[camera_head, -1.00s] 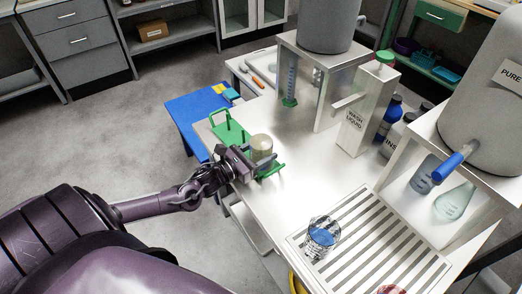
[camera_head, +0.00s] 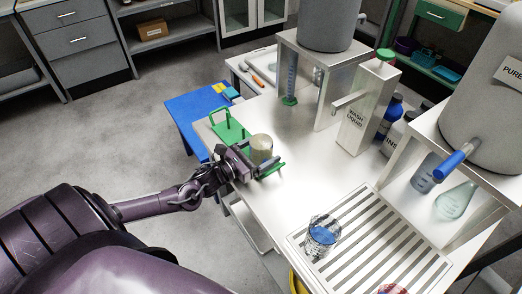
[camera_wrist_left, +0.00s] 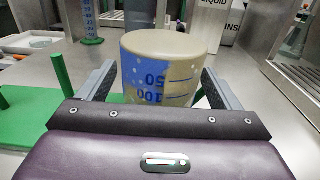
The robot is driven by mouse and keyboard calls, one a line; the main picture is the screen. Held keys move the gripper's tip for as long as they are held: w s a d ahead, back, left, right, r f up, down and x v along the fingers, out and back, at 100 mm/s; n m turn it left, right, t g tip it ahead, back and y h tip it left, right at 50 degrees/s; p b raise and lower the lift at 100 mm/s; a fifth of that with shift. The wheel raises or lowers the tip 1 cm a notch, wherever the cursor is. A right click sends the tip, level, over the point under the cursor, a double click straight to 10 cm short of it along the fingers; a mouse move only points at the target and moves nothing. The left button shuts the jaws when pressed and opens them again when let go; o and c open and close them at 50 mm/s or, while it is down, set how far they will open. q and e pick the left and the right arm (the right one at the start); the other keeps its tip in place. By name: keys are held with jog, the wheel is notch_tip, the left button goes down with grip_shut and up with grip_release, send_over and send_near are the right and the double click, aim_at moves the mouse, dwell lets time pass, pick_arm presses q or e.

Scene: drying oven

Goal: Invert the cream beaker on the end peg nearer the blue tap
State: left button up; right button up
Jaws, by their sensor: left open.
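The cream beaker (camera_head: 262,145) stands upside down at the near-right end of the green peg rack (camera_head: 222,127), the end nearer the blue tap (camera_head: 455,163). In the left wrist view the beaker (camera_wrist_left: 178,68) shows its flat closed base on top, a blue patch and inverted scale marks. Its lower rim and the peg under it are hidden. My left gripper (camera_head: 250,158) is open, with one finger on each side of the beaker; small gaps seem to show beside it. My right gripper is not in view.
A clear beaker with blue on it (camera_head: 322,238) stands on the slatted drain grid (camera_head: 378,232). A white wash liquid container (camera_head: 366,108) and a tank stand (camera_head: 332,60) are behind. A blue surface (camera_head: 188,108) lies left of the rack. The bench between rack and grid is clear.

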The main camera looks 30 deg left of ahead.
pick_arm(q)
jog(key=shift+s, duration=0.1)
jog(key=v, duration=0.7)
jog(key=shift+s+a, duration=0.1)
jog(key=shift+s, duration=0.25)
dwell(0.4)
